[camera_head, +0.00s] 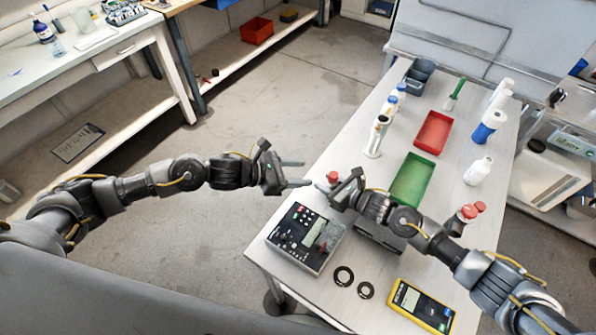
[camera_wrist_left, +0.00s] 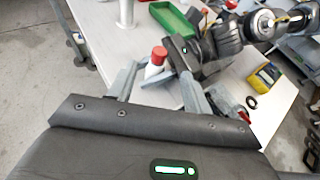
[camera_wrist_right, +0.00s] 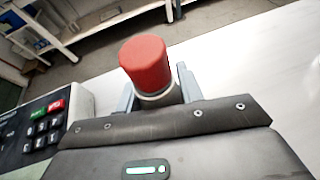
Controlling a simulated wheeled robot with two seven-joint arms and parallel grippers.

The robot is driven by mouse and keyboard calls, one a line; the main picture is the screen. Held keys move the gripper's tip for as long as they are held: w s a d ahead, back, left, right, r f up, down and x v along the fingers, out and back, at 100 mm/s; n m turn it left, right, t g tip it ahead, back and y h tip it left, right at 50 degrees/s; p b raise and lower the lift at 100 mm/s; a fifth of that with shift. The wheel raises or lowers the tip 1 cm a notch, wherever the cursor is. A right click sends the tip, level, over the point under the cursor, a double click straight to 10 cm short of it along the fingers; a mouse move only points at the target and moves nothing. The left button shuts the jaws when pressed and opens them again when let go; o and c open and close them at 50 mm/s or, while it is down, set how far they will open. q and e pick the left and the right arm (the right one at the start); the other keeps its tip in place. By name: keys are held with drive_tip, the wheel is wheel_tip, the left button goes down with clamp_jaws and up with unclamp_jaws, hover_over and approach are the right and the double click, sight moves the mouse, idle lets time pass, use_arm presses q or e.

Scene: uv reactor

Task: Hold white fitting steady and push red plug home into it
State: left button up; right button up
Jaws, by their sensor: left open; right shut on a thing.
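The red plug (camera_head: 333,177) shows at the tips of my right gripper (camera_head: 337,186), above the table's left edge. How deep the plug sits is hard to tell. My left gripper (camera_head: 302,173) is open and empty, its fingers pointing toward the plug from the left. In the left wrist view the red plug (camera_wrist_left: 158,55) and the white fitting (camera_wrist_left: 152,71) appear between the open fingers, apparently beyond their tips.
A grey control box (camera_head: 306,238) stands at the table's near left corner. Two black rings (camera_head: 344,276) and a yellow meter (camera_head: 421,306) lie nearby. A green tray (camera_head: 411,181), a red tray (camera_head: 433,132) and white bottles (camera_head: 478,171) stand farther back. More red-topped parts (camera_head: 468,212) are beside my right arm.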

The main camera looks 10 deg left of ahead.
use_arm(q)
drive_tip(key=shift+c, duration=0.4)
drive_tip(key=shift+d, duration=0.2)
drive_tip(key=shift+c, duration=1.4)
drive_tip(key=s+d+g, duration=0.1)
drive_tip(key=d, duration=0.2)
drive_tip(key=s+d+r+g+h, duration=0.1)
drive_tip(key=d+g, duration=0.1)
drive_tip(key=d, duration=0.1)
drive_tip(key=s+d+n+g+h, duration=0.1)
drive_tip(key=d+g, duration=0.1)
drive_tip(key=d, duration=0.2)
drive_tip(key=shift+s+r, duration=0.1)
drive_tip(key=shift+r, duration=0.15)
clamp_jaws()
drive_tip(key=s+d+n+g+y, duration=0.2)
drive_tip(key=s+d+g, duration=0.2)
drive_tip(key=d+g, duration=0.2)
wheel_tip(320, 180, up, 5)
drive_tip(key=m+t+y, duration=0.1)
drive_tip(key=t+y, duration=0.4)
drive_tip(key=y, duration=0.7)
hover_over(334, 174)
drive_tip(key=shift+f, duration=3.45)
drive_tip(key=shift+f, duration=0.8)
